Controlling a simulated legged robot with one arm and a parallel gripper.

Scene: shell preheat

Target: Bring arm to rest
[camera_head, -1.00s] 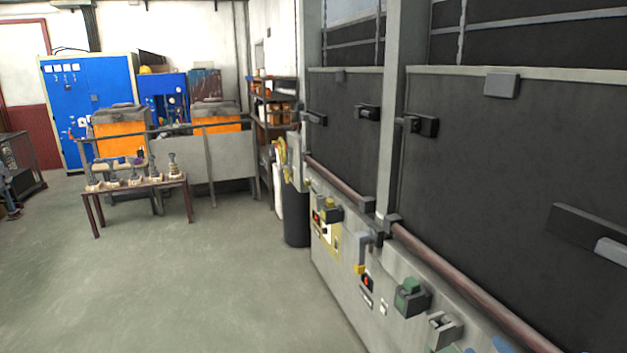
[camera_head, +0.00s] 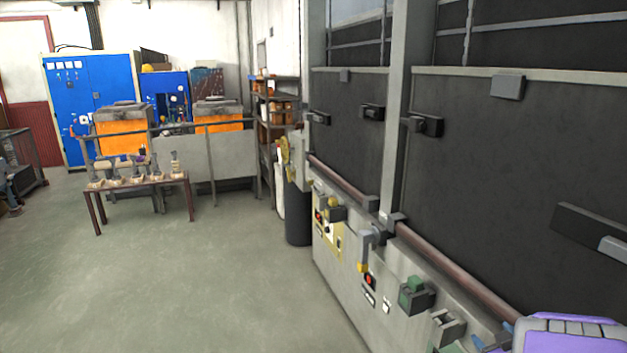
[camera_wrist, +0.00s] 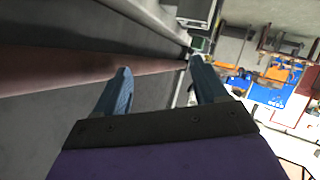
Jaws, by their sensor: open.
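My gripper (camera_wrist: 160,75) shows in the wrist view with its two blue fingers spread apart and nothing between them. Beyond the fingers are a reddish-brown rail (camera_wrist: 80,82) and a dark panel at the left. In the head view, the purple and grey end of my arm (camera_head: 570,335) shows at the lower right corner, beside the oven's front panel. Blue finger parts show just left of it, partly cut off by the frame's bottom edge.
Dark oven doors (camera_head: 500,160) fill the right side, with a brown rail (camera_head: 450,262) and a control panel (camera_head: 345,258) below. A brown table (camera_head: 140,183) with several small pieces stands at the left. Blue cabinets (camera_head: 95,105) stand behind. The floor (camera_head: 190,290) is clear.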

